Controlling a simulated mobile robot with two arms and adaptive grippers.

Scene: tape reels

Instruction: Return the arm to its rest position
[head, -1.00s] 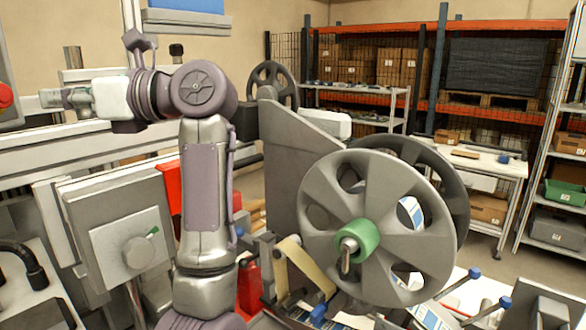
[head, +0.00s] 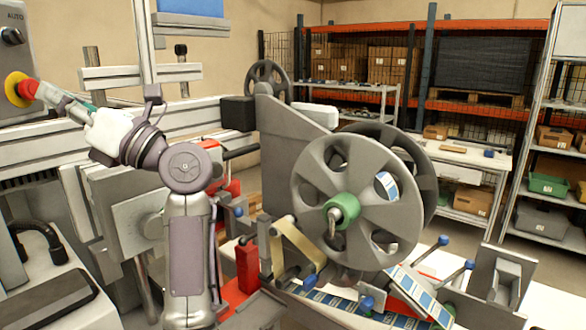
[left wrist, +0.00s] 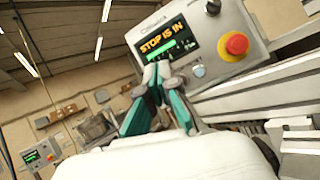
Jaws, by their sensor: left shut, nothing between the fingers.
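My left gripper (head: 45,93) points up and to the left in the head view, with its tip close in the picture to the red stop button (head: 27,88) on its yellow base. In the left wrist view, the gripper's teal fingers (left wrist: 157,80) are together with nothing between them. Behind them is a grey control panel (left wrist: 195,75) whose screen (left wrist: 168,40) reads "STOP IS IN". The red button (left wrist: 237,43) sits to the right of the fingers, apart from them in that picture. My right gripper is in neither view.
A large grey tape reel (head: 315,185) with a green hub (head: 343,208) stands on the machine right of my arm. A labelled strip (head: 420,298) runs below it. Shelving (head: 345,84) and a white bench (head: 480,158) stand behind, with floor between.

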